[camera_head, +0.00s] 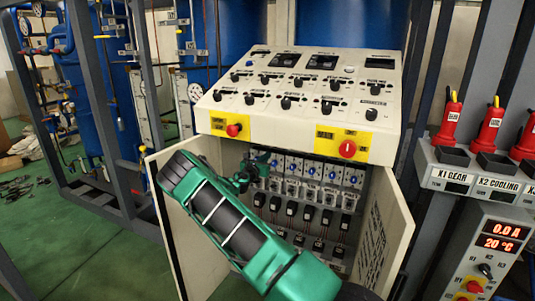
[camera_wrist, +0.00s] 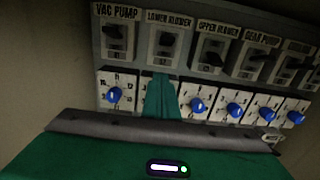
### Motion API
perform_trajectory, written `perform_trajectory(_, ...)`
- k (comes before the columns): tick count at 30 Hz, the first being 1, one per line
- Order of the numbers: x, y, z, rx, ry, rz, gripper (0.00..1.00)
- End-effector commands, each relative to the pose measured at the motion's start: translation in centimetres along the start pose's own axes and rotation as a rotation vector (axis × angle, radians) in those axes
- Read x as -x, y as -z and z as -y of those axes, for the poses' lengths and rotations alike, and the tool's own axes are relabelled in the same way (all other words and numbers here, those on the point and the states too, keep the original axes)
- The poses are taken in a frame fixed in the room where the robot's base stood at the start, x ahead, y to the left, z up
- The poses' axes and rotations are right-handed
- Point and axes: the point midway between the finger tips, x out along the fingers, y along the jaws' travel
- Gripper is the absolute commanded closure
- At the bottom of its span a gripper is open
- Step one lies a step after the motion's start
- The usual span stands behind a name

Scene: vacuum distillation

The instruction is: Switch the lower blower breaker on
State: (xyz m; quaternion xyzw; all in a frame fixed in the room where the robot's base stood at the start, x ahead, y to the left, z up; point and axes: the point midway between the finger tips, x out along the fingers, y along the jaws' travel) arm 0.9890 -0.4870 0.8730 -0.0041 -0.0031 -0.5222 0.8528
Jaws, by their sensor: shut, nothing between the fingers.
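The lower blower breaker (camera_wrist: 167,42) is a grey block with a dark toggle, under the label LOWER BLOWER in the wrist view. I cannot tell its toggle's position for sure. My gripper (camera_wrist: 161,80) shows as shut green fingers pointing at the panel, their tips just below this breaker. The fingers cover the dial beneath it. Whether the tips touch the breaker is unclear. In the head view my gripper (camera_head: 258,162) reaches into the open cabinet (camera_head: 208,150) at the upper left of its rows, and my arm hides part of the inside.
The vac pump breaker (camera_wrist: 117,42) is left of it and the upper blower breaker (camera_wrist: 210,52) right. Blue dials (camera_wrist: 197,104) run below. Open doors flank the cabinet, the right door (camera_head: 385,225) standing wide. A sloped control console (camera_head: 300,85) overhangs above.

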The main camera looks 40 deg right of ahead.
Motion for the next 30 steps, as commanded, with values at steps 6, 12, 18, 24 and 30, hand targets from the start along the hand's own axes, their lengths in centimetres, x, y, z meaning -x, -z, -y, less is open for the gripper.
perform_trajectory(6,4.5,-0.4,-0.1,0.001,-0.002,-0.001,1.0)
perform_trajectory(12,6.9,-0.6,0.0,0.001,-0.001,0.0,1.0)
perform_trajectory(18,7.7,-0.7,0.1,0.0,0.0,0.0,1.0)
perform_trajectory(24,7.6,-0.7,0.1,0.0,0.001,0.0,1.0)
perform_trajectory(30,7.6,-0.7,0.1,0.0,0.001,0.0,1.0)
